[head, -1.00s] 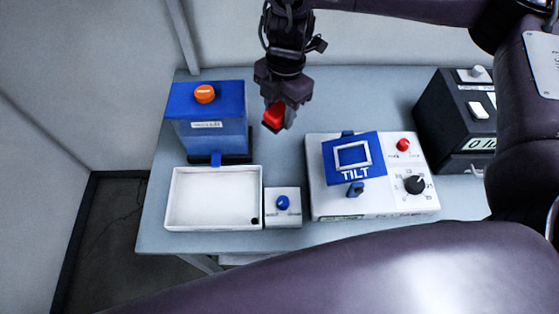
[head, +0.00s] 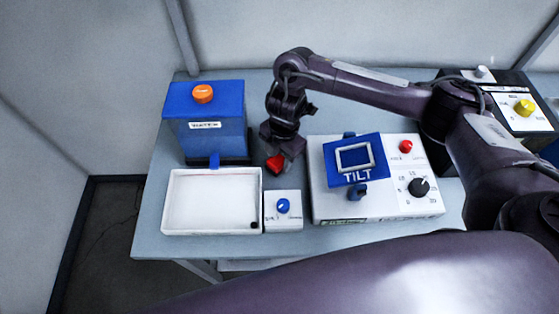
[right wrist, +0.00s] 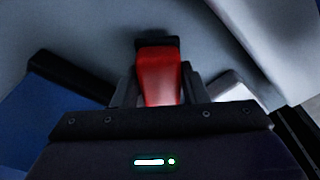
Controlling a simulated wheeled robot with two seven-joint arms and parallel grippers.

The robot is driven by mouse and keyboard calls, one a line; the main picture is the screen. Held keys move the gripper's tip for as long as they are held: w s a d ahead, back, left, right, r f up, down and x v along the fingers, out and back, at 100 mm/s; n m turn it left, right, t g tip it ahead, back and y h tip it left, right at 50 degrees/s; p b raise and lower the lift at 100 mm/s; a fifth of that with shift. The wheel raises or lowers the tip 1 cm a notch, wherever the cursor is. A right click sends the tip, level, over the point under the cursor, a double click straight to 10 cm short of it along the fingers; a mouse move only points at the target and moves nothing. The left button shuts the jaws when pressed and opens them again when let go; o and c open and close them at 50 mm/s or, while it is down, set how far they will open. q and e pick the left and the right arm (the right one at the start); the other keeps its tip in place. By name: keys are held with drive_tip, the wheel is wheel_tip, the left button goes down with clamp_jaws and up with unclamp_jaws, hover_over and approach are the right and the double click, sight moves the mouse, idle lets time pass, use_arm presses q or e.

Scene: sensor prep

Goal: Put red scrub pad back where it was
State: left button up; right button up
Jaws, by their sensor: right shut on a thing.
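The red scrub pad (head: 275,164) is between the fingers of my right gripper (head: 283,157), just above or at the table top, between the blue-lidded container and the blue TILT plate. I cannot tell whether it touches the table. In the right wrist view the red pad (right wrist: 159,75) sits between the two fingers of the gripper (right wrist: 158,90), with a dark part at its far end. My right gripper is shut on it. My left gripper is not in view; a large dark arm link of mine crosses the bottom of the head view.
The blue container with an orange knob (head: 203,94) stands left of the pad. A white tray (head: 166,203) and a small box with a blue knob (head: 283,206) are in front. The TILT device (head: 385,190) stands to the right. A black box (head: 524,108) is far right.

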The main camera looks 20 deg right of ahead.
drive_tip(key=shift+f, duration=0.65)
drive_tip(key=shift+f, duration=0.2)
drive_tip(key=o, duration=0.9)
drive_tip(key=shift+o, duration=0.2)
drive_tip(key=shift+r, duration=0.1)
drive_tip(key=shift+w+r, duration=0.1)
drive_tip(key=shift+r, duration=0.4)
drive_tip(key=r, duration=0.3)
drive_tip(key=d+r+p, duration=0.1)
drive_tip(key=r, duration=0.7)
drive_tip(key=shift+w+d+r+p, duration=0.1)
drive_tip(key=shift+w+d+p, duration=0.05)
drive_tip(key=shift+w+p, duration=0.15)
